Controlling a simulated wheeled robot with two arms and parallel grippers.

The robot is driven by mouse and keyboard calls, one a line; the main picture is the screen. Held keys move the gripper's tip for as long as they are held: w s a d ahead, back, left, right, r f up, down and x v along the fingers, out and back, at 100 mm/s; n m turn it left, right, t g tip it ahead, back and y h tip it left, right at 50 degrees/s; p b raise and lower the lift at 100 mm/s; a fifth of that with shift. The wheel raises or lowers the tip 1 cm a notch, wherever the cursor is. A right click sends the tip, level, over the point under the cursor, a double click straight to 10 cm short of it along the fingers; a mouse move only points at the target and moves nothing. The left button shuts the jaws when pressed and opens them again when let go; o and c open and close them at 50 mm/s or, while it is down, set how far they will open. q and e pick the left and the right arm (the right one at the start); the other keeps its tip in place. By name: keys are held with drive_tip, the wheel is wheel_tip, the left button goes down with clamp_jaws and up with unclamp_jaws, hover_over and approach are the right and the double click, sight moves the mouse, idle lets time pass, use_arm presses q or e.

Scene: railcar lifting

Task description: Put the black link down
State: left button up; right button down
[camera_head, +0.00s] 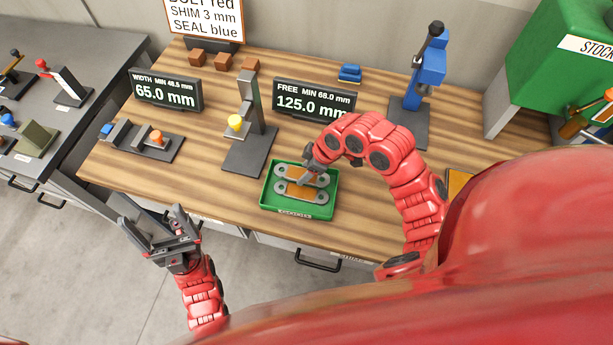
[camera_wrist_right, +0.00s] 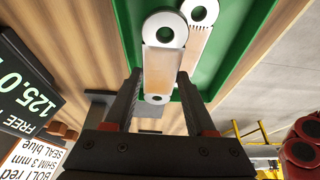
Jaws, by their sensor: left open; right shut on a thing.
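Two flat links with round grey ends and orange-tan middles are at the green tray (camera_head: 266,205); neither looks plainly black. My right gripper (camera_head: 308,176) is over the tray, shut on the upper link (camera_head: 318,180). In the right wrist view, the fingers (camera_wrist_right: 158,88) flank this link (camera_wrist_right: 158,70), and its far end reaches over the tray. The other link (camera_head: 301,193) lies in the tray beside it and is partly covered in the wrist view (camera_wrist_right: 199,40). I cannot tell whether the held link touches the tray. My left gripper (camera_head: 153,218) is open and empty, in front of the table.
A grey stand with a yellow knob (camera_head: 245,130) is left of the tray. Two displays (camera_head: 166,91) (camera_head: 314,98) stand behind. A blue press (camera_head: 423,85) is at the back right. A low grey fixture (camera_head: 142,139) is at the left. Bare wood lies left of the tray.

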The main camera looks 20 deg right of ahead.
drive_tip(key=shift+w+d+f+b, duration=0.2)
drive_tip(key=shift+w+d+b, duration=0.05)
drive_tip(key=shift+w+b, duration=0.1)
wheel_tip(320, 180, down, 3)
drive_tip(key=shift+s+f+b, duration=0.1)
drive_tip(key=shift+b, duration=0.95)
drive_tip(key=shift+s, duration=0.2)
drive_tip(key=shift+c, duration=1.1)
unclamp_jaws()
drive_tip(key=shift+s, duration=0.1)
drive_tip(key=shift+d+r, duration=0.15)
drive_tip(key=shift+r, duration=0.1)
drive_tip(key=b+v, duration=0.1)
drive_tip(key=v, duration=1)
drive_tip(key=shift+r, duration=0.25)
